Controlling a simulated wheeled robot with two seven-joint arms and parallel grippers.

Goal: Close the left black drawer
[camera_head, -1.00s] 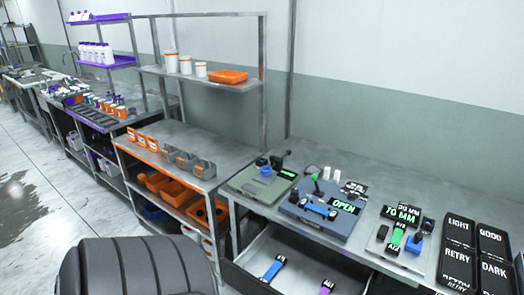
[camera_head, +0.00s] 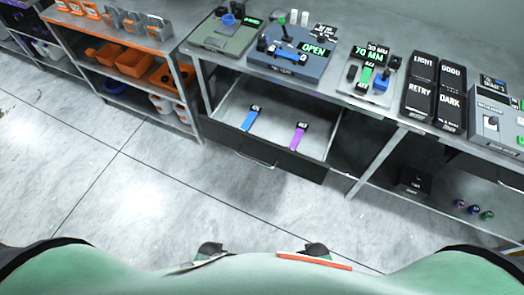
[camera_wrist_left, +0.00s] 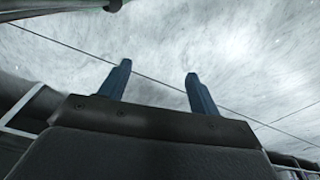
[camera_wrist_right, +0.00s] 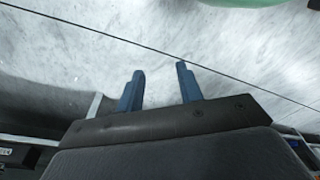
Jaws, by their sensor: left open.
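The left black drawer (camera_head: 290,163) stands pulled out under the workbench in the head view. Its black front faces the floor side, with a handle on it, and its pale inside shows. A blue strap (camera_head: 251,118) and a purple strap (camera_head: 298,136) lie apart inside it. My left gripper (camera_wrist_left: 157,72) is open and empty in its wrist view, with bare floor beyond. My right gripper (camera_wrist_right: 160,70) is also open and empty over floor in its wrist view. Neither gripper is seen near the drawer, and the head view does not clearly show their fingers.
A shelf with orange bins (camera_head: 132,64) stands left. Small coloured balls (camera_head: 473,209) lie lower right. Floor before the drawer is clear.

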